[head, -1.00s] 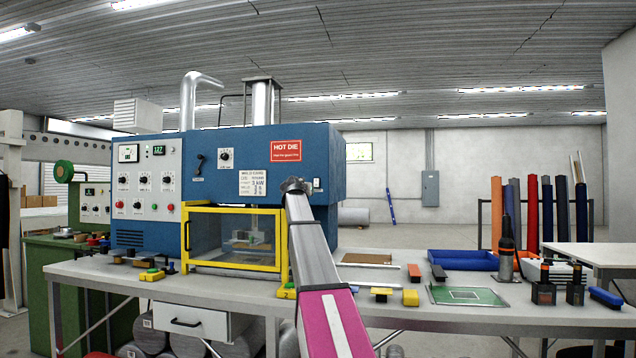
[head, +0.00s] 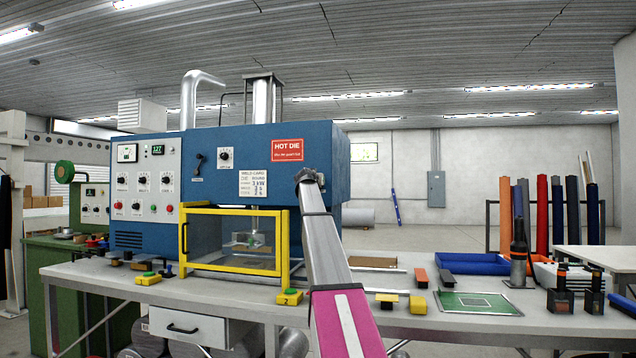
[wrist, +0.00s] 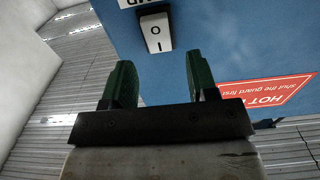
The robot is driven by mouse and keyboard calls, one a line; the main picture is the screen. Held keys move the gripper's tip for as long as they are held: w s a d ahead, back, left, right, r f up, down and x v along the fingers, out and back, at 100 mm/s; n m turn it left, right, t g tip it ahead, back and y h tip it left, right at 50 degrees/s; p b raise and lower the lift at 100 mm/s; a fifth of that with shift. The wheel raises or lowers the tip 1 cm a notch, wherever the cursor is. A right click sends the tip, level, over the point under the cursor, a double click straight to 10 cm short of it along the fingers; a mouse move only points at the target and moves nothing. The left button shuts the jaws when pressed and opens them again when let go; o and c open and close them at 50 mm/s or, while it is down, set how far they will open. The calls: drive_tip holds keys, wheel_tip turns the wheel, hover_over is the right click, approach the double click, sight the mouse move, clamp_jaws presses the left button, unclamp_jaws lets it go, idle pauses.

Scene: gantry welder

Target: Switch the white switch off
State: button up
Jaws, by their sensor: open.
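The white switch (wrist: 155,32) is a small rocker marked O and I in a dark frame on the blue machine panel. In the wrist view it lies just beyond my gripper (wrist: 162,78), roughly centred between the fingertips. My gripper is open and empty, its two green fingers apart, and I see no contact with the switch. In the head view my gripper (head: 306,174) is at the right part of the machine's blue front (head: 262,190) and hides the switch.
A red HOT DIE sign (head: 287,150) is close beside my gripper. Below is a yellow-framed guard (head: 235,208) with a clear window. The bench (head: 420,318) holds a blue tray (head: 470,263), a green board (head: 478,303) and several small blocks. Open air surrounds the machine's right side.

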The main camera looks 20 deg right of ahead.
drive_tip(key=x, duration=0.3)
drive_tip(key=shift+w, duration=0.1)
drive_tip(key=c, duration=0.9)
drive_tip(key=shift+f+t+h, duration=0.3)
drive_tip(key=shift+t+h, duration=0.5)
drive_tip(key=shift+t, duration=0.2)
drive_tip(key=shift+t+h, duration=0.3)
drive_tip(key=shift+t, duration=0.2)
